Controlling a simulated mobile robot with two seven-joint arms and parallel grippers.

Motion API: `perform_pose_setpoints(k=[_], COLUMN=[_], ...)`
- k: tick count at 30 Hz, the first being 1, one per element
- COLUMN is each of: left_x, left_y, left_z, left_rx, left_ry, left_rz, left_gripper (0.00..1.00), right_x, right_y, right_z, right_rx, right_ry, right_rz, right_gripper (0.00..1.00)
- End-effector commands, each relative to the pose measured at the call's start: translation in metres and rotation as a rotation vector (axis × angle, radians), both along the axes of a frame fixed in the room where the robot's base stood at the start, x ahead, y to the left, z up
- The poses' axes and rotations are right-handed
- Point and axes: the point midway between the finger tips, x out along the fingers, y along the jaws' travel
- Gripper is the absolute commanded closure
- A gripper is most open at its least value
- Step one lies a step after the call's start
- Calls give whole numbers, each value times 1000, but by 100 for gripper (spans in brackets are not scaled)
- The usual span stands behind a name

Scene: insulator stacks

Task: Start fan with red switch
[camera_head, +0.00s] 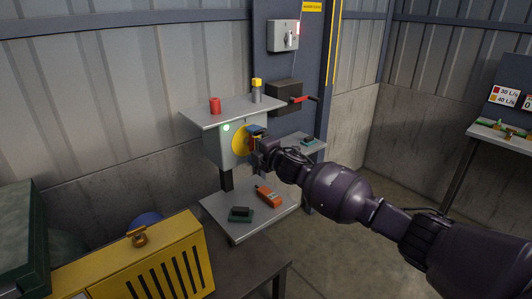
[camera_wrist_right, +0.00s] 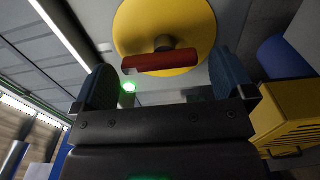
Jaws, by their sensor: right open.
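The red switch is a red bar handle (camera_wrist_right: 160,62) on a round yellow disc (camera_wrist_right: 190,25), shown in the right wrist view. In the head view the yellow disc (camera_head: 239,141) is on the front of a grey box under a shelf, and my gripper hides the red handle. A green lamp (camera_head: 226,128) glows beside the disc. My right gripper (camera_head: 259,143) is open in front of the disc. In the wrist view its two fingers stand apart, below and to either side of the handle, with nothing between them. No fan is clearly recognisable. My left gripper is not in view.
The shelf (camera_head: 200,117) above holds a red cylinder (camera_head: 215,105) and a yellow-topped cylinder (camera_head: 257,92). A lower shelf holds an orange device (camera_head: 268,196) and a dark green block (camera_head: 240,214). A red crank (camera_head: 301,99) sticks out at right. A yellow slatted box (camera_head: 160,262) is front left.

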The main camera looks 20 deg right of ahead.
Motion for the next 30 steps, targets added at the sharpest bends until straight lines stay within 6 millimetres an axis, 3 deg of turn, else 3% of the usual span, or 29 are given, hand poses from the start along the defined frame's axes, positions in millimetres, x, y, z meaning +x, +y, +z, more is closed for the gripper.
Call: perform_pose_setpoints(k=[18,30], left_x=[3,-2], left_y=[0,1], left_z=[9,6], left_rx=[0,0], left_ry=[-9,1], left_rz=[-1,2], left_gripper=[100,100], right_x=[-83,-93], right_y=[-30,-33], right_z=[-1,-1], right_rx=[-3,-1], right_ry=[1,1], right_rz=[-1,0], right_gripper=[0,0])
